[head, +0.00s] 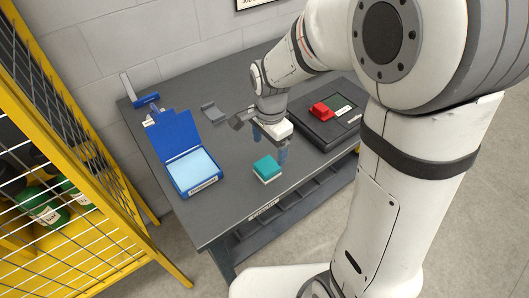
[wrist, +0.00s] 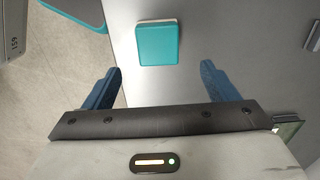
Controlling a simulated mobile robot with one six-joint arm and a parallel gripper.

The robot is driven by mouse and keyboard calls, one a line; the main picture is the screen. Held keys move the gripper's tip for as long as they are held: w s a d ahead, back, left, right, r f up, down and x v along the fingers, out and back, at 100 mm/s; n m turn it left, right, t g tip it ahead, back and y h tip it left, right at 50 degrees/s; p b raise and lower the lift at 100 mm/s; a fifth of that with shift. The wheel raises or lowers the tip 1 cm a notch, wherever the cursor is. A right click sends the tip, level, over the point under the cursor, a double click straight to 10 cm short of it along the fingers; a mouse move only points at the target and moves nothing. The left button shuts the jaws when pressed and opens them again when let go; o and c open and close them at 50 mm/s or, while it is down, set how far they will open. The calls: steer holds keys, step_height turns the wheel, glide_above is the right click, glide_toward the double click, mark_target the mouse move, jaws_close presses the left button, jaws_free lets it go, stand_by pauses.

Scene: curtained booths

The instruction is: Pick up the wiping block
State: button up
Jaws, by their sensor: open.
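The wiping block is a teal block with a pale underside (head: 267,168), lying on the grey table (head: 240,199) near its front edge. In the wrist view the block (wrist: 158,44) lies ahead of the two blue fingers, roughly centred between them. My gripper (head: 269,147) is open and empty, its fingers spread wide. It hangs just behind and above the block in the head view. The fingers also show in the wrist view (wrist: 160,82) and do not touch the block.
An open blue case (head: 187,160) with a light blue pad stands left of the block. A black tray (head: 329,140) with a red block (head: 320,111) lies to the right. A blue-handled tool (head: 146,100) lies at the back left. A yellow mesh cage (head: 84,155) stands left of the table.

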mark_target(267, 165)
steer(key=shift+a+f, duration=0.2)
steer(key=shift+f, duration=0.3)
steer(key=f, duration=0.2)
steer(key=f+p, duration=0.1)
steer(key=f, duration=0.4)
steer(key=shift+s+f, duration=0.1)
steer(key=shift+s, duration=0.2)
steer(key=shift+c, duration=0.6)
steer(key=shift+a, duration=0.1)
steer(key=c, duration=1)
steer(key=shift+o, duration=0.2)
